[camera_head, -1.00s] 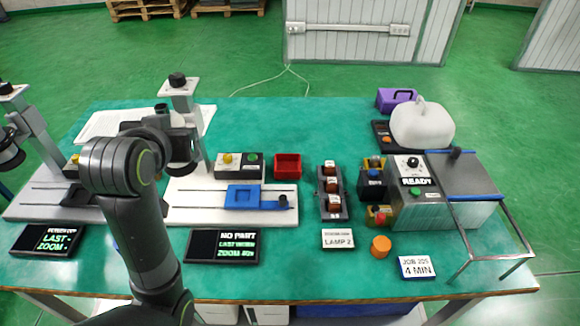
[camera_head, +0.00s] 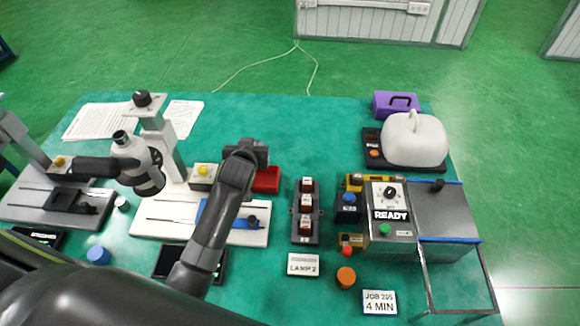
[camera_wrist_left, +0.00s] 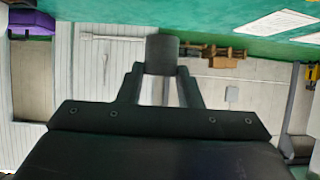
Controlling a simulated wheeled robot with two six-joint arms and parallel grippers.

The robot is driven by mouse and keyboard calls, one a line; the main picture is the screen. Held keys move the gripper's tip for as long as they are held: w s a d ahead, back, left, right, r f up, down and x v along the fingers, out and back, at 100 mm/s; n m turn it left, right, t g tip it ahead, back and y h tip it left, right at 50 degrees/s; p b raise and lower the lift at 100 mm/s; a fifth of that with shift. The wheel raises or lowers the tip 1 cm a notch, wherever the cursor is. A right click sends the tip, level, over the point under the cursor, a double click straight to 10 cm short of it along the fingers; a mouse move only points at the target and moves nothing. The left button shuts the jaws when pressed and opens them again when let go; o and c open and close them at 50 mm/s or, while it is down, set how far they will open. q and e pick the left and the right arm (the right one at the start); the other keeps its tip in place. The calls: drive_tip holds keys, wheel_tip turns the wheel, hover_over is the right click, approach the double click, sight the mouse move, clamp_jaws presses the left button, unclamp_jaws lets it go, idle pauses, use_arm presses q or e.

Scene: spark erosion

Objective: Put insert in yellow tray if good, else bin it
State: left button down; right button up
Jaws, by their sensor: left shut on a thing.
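My left gripper (camera_wrist_left: 162,90) is shut on a dark grey, cylinder-like piece (camera_wrist_left: 162,54) that shows between its fingertips in the left wrist view. I cannot tell from its dark face whether it is the insert or whether it is good. In the head view my left gripper (camera_head: 258,152) is above the table, at the far side of a small red tray (camera_head: 267,181), which the arm partly hides. A yellow-edged piece (camera_head: 354,181) stands beside a blue-topped box; whether it is the yellow tray is unclear. My right gripper is not in view.
A microscope-like stand (camera_head: 160,130) with a white base and blue fixture (camera_head: 208,213) is left of my arm. A three-slot rack (camera_head: 305,213), an orange cylinder (camera_head: 346,277) and a READY machine (camera_head: 391,214) stand right. The back middle of the table is clear.

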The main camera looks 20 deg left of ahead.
use_arm(q)
wheel_tip(320, 180, down, 7)
drive_tip(key=b, duration=0.6)
drive_tip(key=shift+d+b, duration=0.15)
drive_tip(key=shift+b, duration=0.15)
drive_tip(key=shift+w+r, duration=0.1)
drive_tip(key=shift+r, duration=0.05)
drive_tip(key=c, duration=0.9)
unclamp_jaws()
drive_tip(key=shift+c, duration=0.2)
drive_tip(key=p+v, duration=1.4)
drive_tip(key=v, duration=0.3)
drive_tip(key=shift+s, duration=0.25)
